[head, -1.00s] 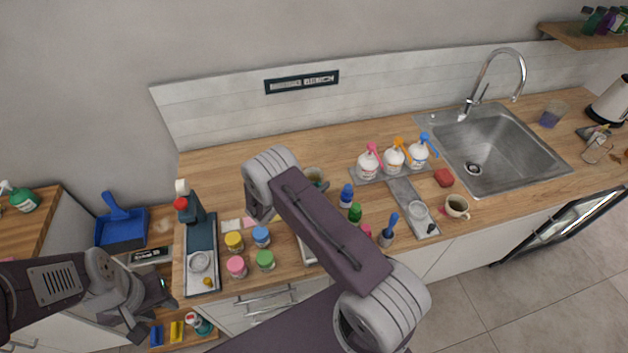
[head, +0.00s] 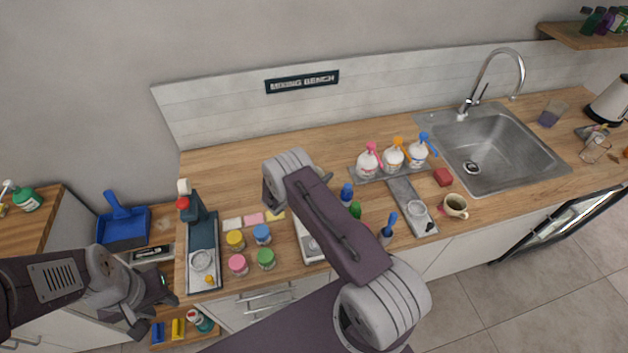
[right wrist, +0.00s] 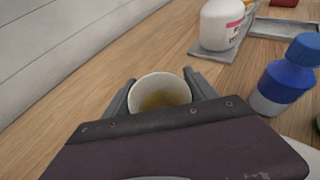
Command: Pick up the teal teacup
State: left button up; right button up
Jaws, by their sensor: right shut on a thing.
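In the right wrist view a cup (right wrist: 160,92) with a pale rim and inside and a yellowish-brown bottom sits between the two fingers of my right gripper (right wrist: 160,78). The fingers are shut on it, one on each side. Its outer wall is hidden by my gripper, so its teal colour does not show. My left gripper (head: 152,312) is open and empty, low at the left, in front of the counter.
Pump bottles (head: 393,159) and a blue-capped bottle (right wrist: 287,75) stand to the right. Another cup (head: 456,207) is near the sink (head: 500,150). Coloured jars (head: 237,264) and a dark stand (head: 203,250) are at the left.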

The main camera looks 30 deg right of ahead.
jog(key=shift+r, duration=0.4)
notch_tip(320, 180, up, 9)
jog(key=b, duration=0.1)
jog(key=shift+b, duration=0.3)
dwell(0.4)
